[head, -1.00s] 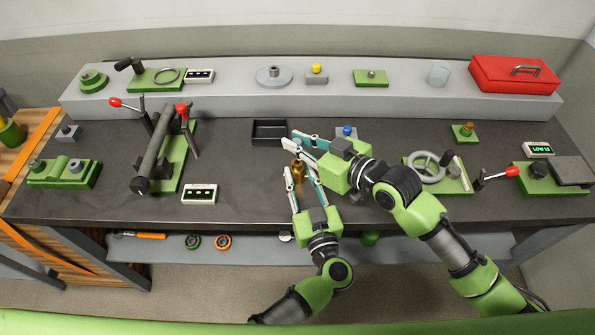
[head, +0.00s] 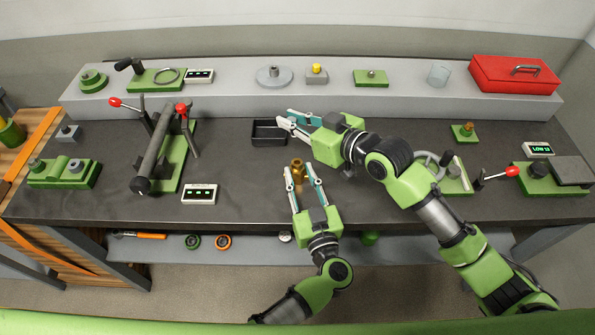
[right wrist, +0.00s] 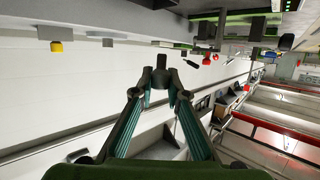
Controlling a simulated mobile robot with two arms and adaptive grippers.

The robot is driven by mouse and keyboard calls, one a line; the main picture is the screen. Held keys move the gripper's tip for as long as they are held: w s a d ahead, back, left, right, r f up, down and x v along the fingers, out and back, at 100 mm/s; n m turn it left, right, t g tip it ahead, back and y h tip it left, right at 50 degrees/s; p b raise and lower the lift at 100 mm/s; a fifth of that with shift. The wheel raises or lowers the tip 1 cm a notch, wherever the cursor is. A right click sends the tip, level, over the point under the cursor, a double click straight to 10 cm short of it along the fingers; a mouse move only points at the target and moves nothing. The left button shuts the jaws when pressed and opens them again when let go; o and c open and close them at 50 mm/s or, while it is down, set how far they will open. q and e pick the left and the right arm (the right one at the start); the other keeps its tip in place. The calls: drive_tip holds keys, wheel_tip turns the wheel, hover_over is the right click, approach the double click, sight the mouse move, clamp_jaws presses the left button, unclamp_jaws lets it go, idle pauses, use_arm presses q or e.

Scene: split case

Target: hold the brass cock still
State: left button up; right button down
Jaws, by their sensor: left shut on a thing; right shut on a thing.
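The brass cock (head: 298,164) stands upright near the front middle of the bench, between the fingers of my left gripper (head: 298,172). My left gripper is shut on it. My right gripper (head: 285,118) is up and behind the cock, by the black tray, apart from the cock. In the right wrist view, the fingers of my right gripper (right wrist: 160,95) are closed on a small dark part (right wrist: 160,78). I cannot tell from the head view what this part is.
The black open tray (head: 268,142) lies just behind and left of the cock. A lever fixture with red knobs (head: 160,150) and a small display (head: 199,194) stand to the left. A handwheel fixture (head: 455,178) is at right, partly behind my right arm. A red box (head: 515,77) sits on the back shelf.

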use_arm(q)
drive_tip(key=shift+s+f, duration=0.1)
drive_tip(key=shift+f, duration=0.25)
use_arm(e)
drive_tip(key=shift+w+a+r, duration=0.2)
drive_tip(key=shift+w+r, duration=0.2)
drive_tip(key=shift+w, duration=0.2)
drive_tip(key=shift+w+a+r, duration=0.15)
drive_tip(key=shift+w+r, duration=0.2)
drive_tip(key=shift+w, duration=0.25)
use_arm(q)
drive_tip(key=o, duration=1.2)
drive_tip(key=shift+c, duration=0.2)
drive_tip(key=shift+o, duration=1)
drive_tip(key=shift+r, duration=0.15)
use_arm(e)
drive_tip(key=shift+w+f, duration=0.1)
drive_tip(key=shift+w, duration=0.05)
